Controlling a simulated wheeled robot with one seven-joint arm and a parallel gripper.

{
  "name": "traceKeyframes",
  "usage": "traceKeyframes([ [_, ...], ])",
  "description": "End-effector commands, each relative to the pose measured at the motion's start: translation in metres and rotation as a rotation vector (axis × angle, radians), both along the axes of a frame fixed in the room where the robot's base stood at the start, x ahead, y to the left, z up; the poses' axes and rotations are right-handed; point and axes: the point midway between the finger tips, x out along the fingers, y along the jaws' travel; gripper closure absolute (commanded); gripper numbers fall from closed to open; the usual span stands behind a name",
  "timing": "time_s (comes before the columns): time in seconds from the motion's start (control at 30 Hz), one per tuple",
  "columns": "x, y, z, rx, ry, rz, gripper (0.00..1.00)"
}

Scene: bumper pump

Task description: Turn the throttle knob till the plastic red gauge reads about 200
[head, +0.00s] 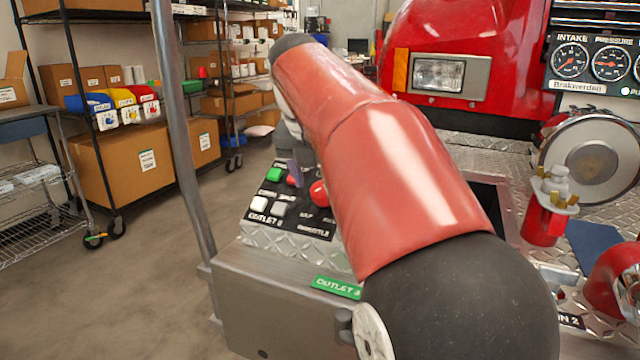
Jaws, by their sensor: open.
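My arm crosses the middle of the head view and hides much of the control panel (262,222). My gripper (293,172) shows only in part beyond the arm, low over the panel, its fingers close to a small red control. A round red knob (319,193) sits right of the fingers, partly covered by my arm; a label below it seems to read throttle. I cannot tell whether the fingers touch anything. At the upper right is a dark plate with an intake gauge (570,60) and a pressure gauge (612,62); their readings are too small to tell.
The panel also has a green button (273,174) and white buttons (259,204). A grey upright pole (180,130) stands left of it. A red valve (545,215) and a large round cap (590,158) are at right. Open floor lies at left before shelves (70,60).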

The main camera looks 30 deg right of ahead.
Motion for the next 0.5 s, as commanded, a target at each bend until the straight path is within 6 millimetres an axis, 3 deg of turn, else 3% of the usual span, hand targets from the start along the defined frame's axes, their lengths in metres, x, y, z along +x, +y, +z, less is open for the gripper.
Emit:
traceKeyframes([
  [0.2,0.006,-0.007,-0.022,0.001,0.000,-0.001,0.39],
  [0.5,0.007,-0.008,-0.025,0.000,0.000,-0.001,0.39],
])
